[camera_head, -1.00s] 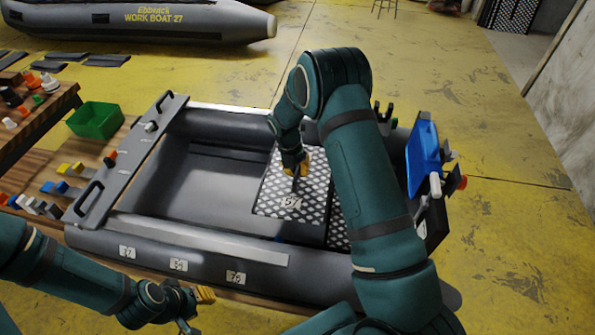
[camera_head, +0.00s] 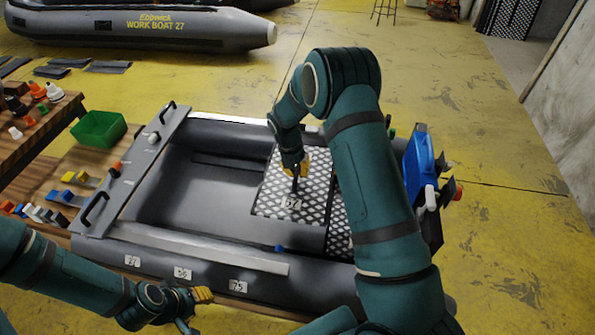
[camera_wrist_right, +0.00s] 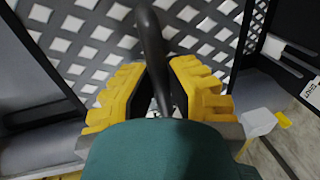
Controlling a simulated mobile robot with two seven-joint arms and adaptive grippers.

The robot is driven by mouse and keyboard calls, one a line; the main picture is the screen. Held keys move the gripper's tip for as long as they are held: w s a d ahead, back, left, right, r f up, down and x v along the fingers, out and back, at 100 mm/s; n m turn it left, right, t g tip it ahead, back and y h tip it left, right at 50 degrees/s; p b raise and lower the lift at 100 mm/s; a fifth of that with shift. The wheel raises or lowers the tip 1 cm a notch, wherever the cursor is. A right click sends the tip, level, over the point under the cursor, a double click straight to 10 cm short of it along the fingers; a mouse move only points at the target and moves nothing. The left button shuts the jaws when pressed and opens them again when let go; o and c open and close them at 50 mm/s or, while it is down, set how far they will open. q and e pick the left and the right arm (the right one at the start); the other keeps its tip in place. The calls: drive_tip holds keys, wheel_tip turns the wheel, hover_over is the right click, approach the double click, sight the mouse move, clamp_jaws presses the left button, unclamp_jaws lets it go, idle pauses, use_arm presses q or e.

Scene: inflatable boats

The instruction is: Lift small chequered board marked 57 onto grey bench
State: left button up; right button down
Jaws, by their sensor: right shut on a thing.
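The small chequered board marked 57 (camera_head: 318,190) is black with white diamonds and lies in or just above the right part of the grey boat (camera_head: 170,262). My right gripper (camera_head: 294,168) is over it, its yellow fingers shut around the board's dark upright handle. The right wrist view shows the handle (camera_wrist_right: 152,50) between the fingers (camera_wrist_right: 152,88), with the board behind. Whether the board touches the floor is unclear. A grey bench (camera_head: 125,182) with two black handles lies across the boat's left end. My left gripper (camera_head: 203,295) is low at left; its opening is unclear.
Another chequered panel (camera_head: 338,236) is partly behind my right arm. A blue container (camera_head: 419,163) stands at the boat's right end. A green bin (camera_head: 99,128) and a wooden table (camera_head: 45,130) with small parts stand left. Yellow floor beyond is mostly clear.

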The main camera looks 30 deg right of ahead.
sight(297, 169)
drive_tip(key=shift+r+p, duration=1.7)
drive_tip(key=shift+r, duration=1)
drive_tip(key=shift+r+p, duration=0.9)
drive_tip(key=shift+r, duration=0.45)
